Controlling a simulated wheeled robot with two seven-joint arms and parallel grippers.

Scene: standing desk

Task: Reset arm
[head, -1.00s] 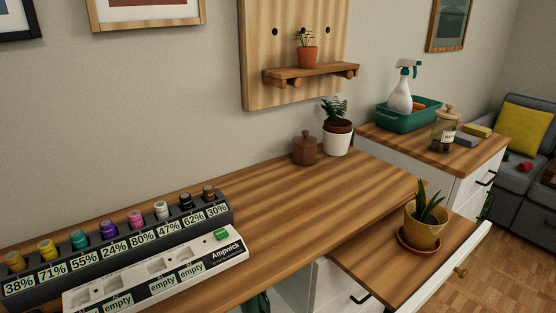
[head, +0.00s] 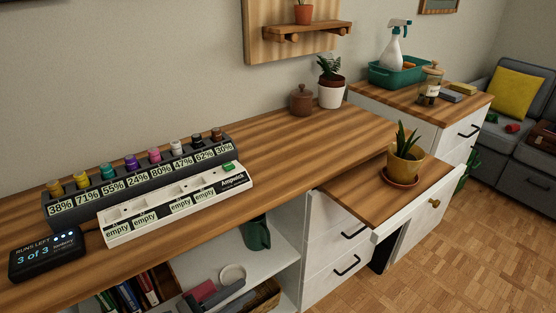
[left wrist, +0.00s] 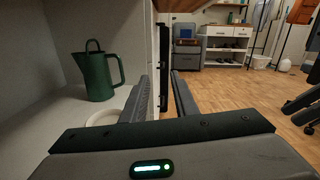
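My left gripper (left wrist: 160,90) shows only in the left wrist view. Its two dark fingers are apart with nothing between them. It is in front of the open shelf area under the desk, near a white upright panel edge. A green watering can (left wrist: 97,75) stands on the shelf to its left, with a pale round dish (left wrist: 103,117) partly hidden behind the left finger. I see neither gripper in the head view. My right gripper is in no frame.
The wooden desk (head: 290,135) holds a grey battery rack (head: 62,211), a white charger (head: 175,208) and a small display (head: 47,254) reading "3 of 3". A yellow potted plant (head: 405,165) stands on the lower wooden surface at right. Open floor (head: 470,245) lies beyond.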

